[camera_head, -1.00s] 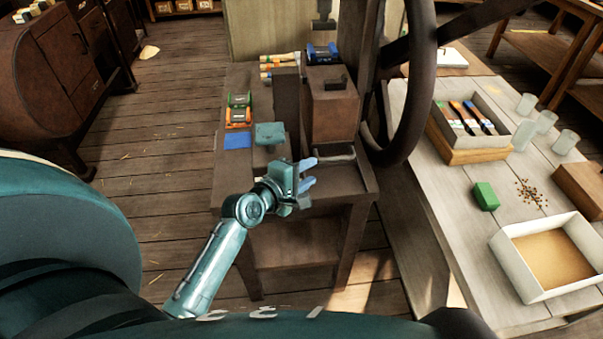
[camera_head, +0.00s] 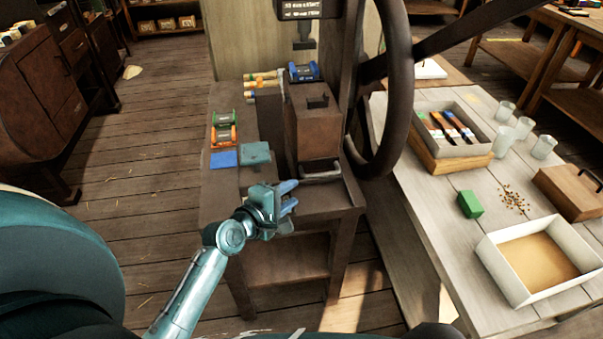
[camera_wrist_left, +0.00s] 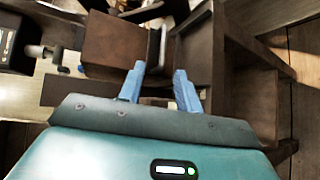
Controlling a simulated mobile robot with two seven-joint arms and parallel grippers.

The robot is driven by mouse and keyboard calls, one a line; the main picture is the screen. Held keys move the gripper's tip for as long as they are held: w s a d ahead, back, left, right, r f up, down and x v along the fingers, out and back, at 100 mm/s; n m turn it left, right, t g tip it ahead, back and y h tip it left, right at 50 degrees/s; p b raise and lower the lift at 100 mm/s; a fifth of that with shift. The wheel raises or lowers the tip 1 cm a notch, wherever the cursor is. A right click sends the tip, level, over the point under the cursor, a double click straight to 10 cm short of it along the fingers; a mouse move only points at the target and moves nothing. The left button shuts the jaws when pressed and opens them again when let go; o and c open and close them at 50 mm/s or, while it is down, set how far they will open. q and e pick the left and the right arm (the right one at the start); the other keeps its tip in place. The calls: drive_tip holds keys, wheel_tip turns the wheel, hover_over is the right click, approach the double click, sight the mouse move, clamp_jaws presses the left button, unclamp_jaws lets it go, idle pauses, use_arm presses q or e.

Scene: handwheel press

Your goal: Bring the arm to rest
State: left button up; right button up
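My left gripper (camera_head: 292,194) is near the front of the brown press stand (camera_head: 328,203), just in front of and to the left of a grey bar handle (camera_head: 322,171). Its two blue fingers are apart with nothing between them, as the left wrist view (camera_wrist_left: 159,71) also shows. The fingers look clear of the handle. A brown block-shaped body (camera_head: 312,130) stands behind the handle. The large dark handwheel (camera_head: 401,100) rises to the right of the gripper, apart from it. My right gripper is in neither view.
On the stand are a blue pad (camera_head: 223,159), a teal block (camera_head: 255,153) and a green-and-orange item (camera_head: 223,131). A pale table (camera_head: 420,205) at right holds a pencil box (camera_head: 453,128), a green block (camera_head: 470,204), glasses and a white tray (camera_head: 492,263). Floor is open at left.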

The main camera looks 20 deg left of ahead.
use_arm(q)
drive_tip(key=s+d+f+m+g, duration=0.2)
drive_tip(key=s+d+f+m, duration=0.2)
drive_tip(key=s+m, duration=0.5)
drive_tip(key=s+d+f+m+g, duration=0.1)
drive_tip(key=s+d+f+m, duration=0.3)
drive_tip(key=s+m, duration=0.6)
wheel_tip(320, 180, down, 2)
drive_tip(key=shift+d+m+g, duration=0.4)
drive_tip(key=shift+m, duration=0.3)
